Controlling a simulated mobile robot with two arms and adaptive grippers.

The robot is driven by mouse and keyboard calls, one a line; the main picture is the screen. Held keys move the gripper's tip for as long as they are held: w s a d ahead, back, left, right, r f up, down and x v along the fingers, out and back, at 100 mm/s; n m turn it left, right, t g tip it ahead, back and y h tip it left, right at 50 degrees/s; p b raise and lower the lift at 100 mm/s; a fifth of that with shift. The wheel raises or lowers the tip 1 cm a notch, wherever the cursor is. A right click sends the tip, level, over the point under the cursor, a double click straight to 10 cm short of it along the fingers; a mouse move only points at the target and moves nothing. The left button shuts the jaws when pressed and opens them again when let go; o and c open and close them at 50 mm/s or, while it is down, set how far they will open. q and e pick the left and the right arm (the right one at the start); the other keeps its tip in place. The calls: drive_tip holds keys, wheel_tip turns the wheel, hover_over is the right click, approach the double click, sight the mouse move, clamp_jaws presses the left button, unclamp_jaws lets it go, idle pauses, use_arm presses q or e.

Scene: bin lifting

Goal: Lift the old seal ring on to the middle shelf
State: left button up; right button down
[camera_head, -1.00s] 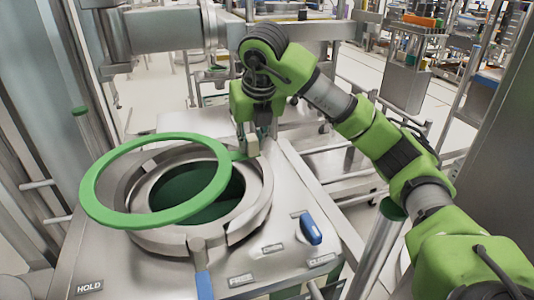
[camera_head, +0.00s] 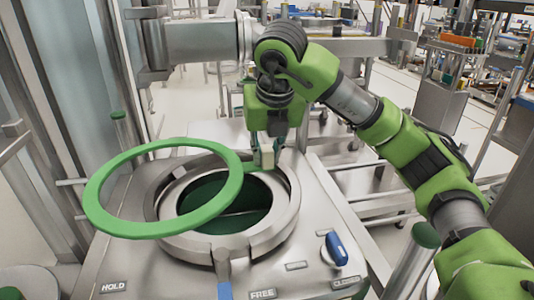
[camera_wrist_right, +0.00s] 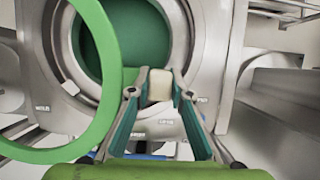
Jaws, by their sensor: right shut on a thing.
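The old seal ring, a flat green ring (camera_head: 95,213), hangs tilted above and left of the round steel port in the head view. It overlaps the port's left side and looks clear of it. My right gripper (camera_head: 266,158) is beyond the port's back right rim, pointing down. In the wrist view its two fingers (camera_wrist_right: 160,85) are shut on a small cream block, with the ring (camera_wrist_right: 112,60) to the left. My left gripper is out of view. I cannot tell which surface is the middle shelf.
The steel port (camera_head: 285,215) has an open dark green interior and stands on a steel cabinet top. A blue-handled knob (camera_head: 336,248) sits at its front right. A steel frame with a glass panel stands close at left. Carts and racks fill the background.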

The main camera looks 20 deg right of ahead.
drive_tip(key=shift+r+p, duration=1.2)
drive_tip(key=shift+r, duration=0.55)
drive_tip(key=shift+f, duration=0.2)
